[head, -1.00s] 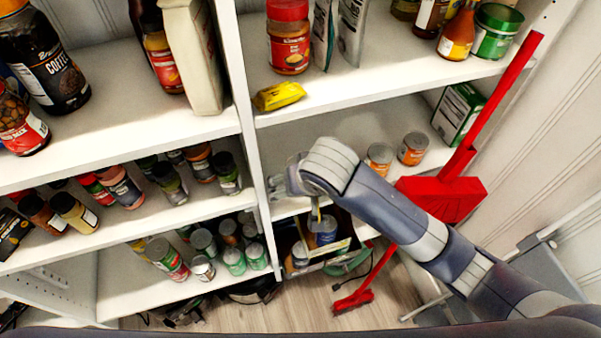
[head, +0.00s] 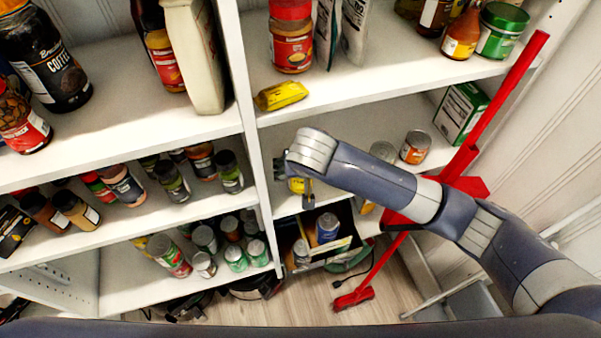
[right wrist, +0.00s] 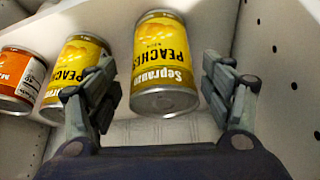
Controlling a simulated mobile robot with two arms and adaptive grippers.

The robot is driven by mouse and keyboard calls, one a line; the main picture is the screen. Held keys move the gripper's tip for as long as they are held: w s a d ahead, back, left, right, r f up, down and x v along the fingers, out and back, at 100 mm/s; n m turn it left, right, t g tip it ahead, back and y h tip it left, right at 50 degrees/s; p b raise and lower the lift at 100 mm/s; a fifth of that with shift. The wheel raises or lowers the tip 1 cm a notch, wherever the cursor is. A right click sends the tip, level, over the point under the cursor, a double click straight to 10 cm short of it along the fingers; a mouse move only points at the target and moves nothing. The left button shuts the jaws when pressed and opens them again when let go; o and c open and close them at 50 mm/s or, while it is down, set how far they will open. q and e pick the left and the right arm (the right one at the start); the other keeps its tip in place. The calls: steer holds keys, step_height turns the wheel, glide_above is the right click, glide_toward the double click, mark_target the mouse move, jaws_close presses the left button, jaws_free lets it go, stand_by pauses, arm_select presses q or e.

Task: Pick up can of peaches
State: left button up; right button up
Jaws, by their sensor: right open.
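A yellow can of peaches (right wrist: 163,65) sits in the middle of the right wrist view, ahead of and between the fingers of my right gripper (right wrist: 162,88). The gripper is open and the can appears free of both fingers. A second can of peaches (right wrist: 78,62) is just left of it, partly behind the left finger. In the head view my right gripper (head: 284,172) reaches into the middle right shelf near the upright divider. A small yellow part of a can (head: 297,186) shows just below the wrist; the arm hides the rest. My left gripper is out of view.
An orange-labelled can (right wrist: 20,80) stands left of the peaches. In the head view another orange-labelled can (head: 415,147) and a green box (head: 460,112) stand farther right on that shelf. The upright divider (head: 256,160) is close to my gripper. A red broom (head: 509,90) leans at right.

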steer(key=shift+x, duration=2.2)
steer(key=shift+a, duration=0.15)
steer(key=c, duration=1.4)
